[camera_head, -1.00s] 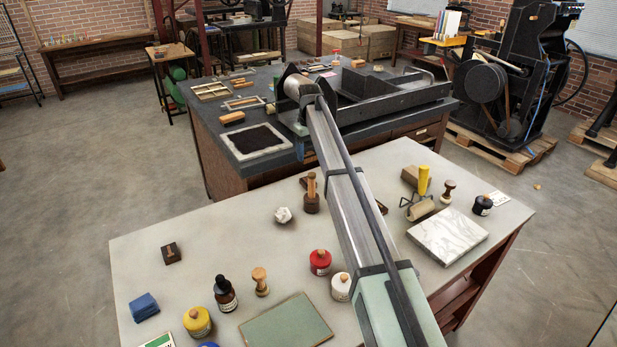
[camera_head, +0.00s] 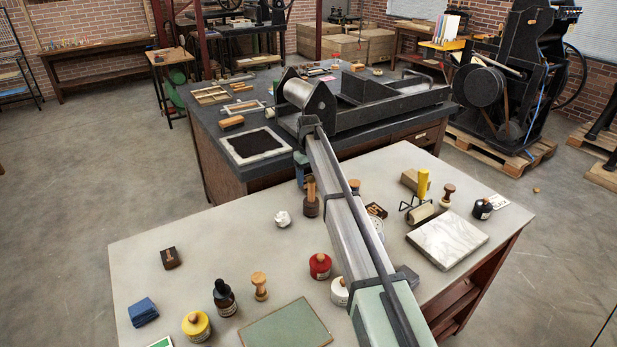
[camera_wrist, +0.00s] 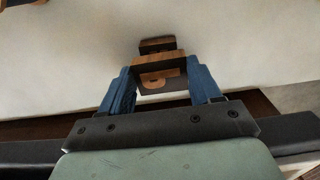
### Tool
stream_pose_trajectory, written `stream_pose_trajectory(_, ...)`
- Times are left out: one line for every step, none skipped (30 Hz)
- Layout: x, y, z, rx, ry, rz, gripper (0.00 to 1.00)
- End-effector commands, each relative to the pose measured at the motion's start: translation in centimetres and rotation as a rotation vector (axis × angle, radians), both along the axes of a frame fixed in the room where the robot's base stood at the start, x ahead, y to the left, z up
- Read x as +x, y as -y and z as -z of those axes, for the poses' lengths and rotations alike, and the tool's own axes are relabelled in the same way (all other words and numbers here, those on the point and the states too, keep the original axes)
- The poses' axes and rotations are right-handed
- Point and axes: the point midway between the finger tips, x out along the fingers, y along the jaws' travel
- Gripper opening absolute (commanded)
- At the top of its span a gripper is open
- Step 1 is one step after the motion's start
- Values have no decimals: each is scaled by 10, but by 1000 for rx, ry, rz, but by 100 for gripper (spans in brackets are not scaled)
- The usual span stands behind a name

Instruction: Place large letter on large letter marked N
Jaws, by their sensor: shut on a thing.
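In the wrist view my gripper (camera_wrist: 160,69) has its blue fingers closed on the two sides of a letter block (camera_wrist: 160,85). The block has a light wood edge and a dark face with a pale wood raised shape, partly hidden by the gripper. Just beyond it is a second dark block with wood edges (camera_wrist: 157,45); its letter is not readable, and I cannot tell whether the two touch. In the head view my gripper's blue finger (camera_head: 302,168) shows near the table's far edge; the held block is hidden there. A dark letter block (camera_head: 170,257) sits at the table's left.
A wooden-handled dark tool (camera_head: 311,197) stands near the gripper on the pale table (camera_head: 225,235). A crumpled white piece (camera_head: 283,219), red jar (camera_head: 320,266), roller (camera_head: 420,212) and marble slab (camera_head: 447,240) surround my arm. The press (camera_head: 390,95) stands beyond. The table's left middle is mostly clear.

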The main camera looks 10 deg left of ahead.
Motion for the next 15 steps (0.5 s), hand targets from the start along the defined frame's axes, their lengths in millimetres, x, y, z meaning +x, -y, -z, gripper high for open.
stream_pose_trajectory(0,0,0,0,0,0,33)
stream_pose_trajectory(0,0,1,0,0,0,33)
stream_pose_trajectory(0,0,2,0,0,0,33)
stream_pose_trajectory(0,0,2,0,0,0,33)
stream_pose_trajectory(0,0,3,0,0,0,33)
stream_pose_trajectory(0,0,3,0,0,0,66)
stream_pose_trajectory(0,0,3,0,0,0,68)
stream_pose_trajectory(0,0,3,0,0,0,71)
stream_pose_trajectory(0,0,3,0,0,0,75)
stream_pose_trajectory(0,0,3,0,0,0,78)
stream_pose_trajectory(0,0,3,0,0,0,81)
stream_pose_trajectory(0,0,3,0,0,0,85)
stream_pose_trajectory(0,0,3,0,0,0,88)
stream_pose_trajectory(0,0,3,0,0,0,88)
stream_pose_trajectory(0,0,3,0,0,0,88)
